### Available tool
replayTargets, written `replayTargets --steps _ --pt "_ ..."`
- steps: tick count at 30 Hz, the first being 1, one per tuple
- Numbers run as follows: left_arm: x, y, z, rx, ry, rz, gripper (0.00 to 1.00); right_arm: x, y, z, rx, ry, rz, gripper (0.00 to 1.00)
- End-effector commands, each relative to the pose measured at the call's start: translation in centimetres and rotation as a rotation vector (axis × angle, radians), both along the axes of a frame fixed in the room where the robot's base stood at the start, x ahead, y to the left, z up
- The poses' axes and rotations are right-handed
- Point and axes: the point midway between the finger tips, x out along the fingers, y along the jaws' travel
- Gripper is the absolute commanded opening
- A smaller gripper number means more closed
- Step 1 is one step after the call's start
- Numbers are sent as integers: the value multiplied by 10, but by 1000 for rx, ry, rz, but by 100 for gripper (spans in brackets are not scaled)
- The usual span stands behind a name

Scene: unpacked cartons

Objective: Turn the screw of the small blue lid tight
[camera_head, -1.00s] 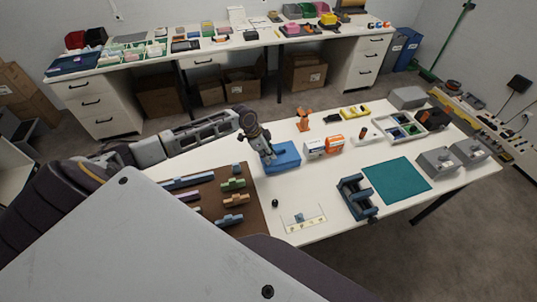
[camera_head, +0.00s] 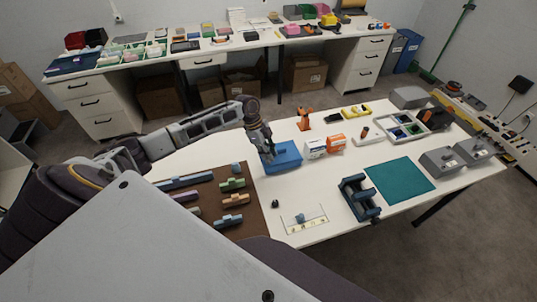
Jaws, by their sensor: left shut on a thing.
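A blue box with a blue lid (camera_head: 287,160) sits on the white table (camera_head: 325,185), left of the small orange and white cartons. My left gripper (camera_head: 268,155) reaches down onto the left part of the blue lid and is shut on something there. The gripped part, likely the lid's screw, is too small and covered by the fingers to make out. My right gripper is not in view.
A brown mat (camera_head: 245,210) with several coloured blocks lies to the left. Orange and white cartons (camera_head: 316,147) stand close on the right. A teal mat (camera_head: 399,181), a dark blue stand (camera_head: 359,198) and a grey tray (camera_head: 412,126) lie farther right.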

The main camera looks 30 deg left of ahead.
Motion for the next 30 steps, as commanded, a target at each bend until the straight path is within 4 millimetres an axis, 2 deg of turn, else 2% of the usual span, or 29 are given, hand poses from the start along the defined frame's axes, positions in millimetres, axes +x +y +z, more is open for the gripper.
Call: replayTargets --steps 30 --pt "0 0 -1 0 -1 -630 0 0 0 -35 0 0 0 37"
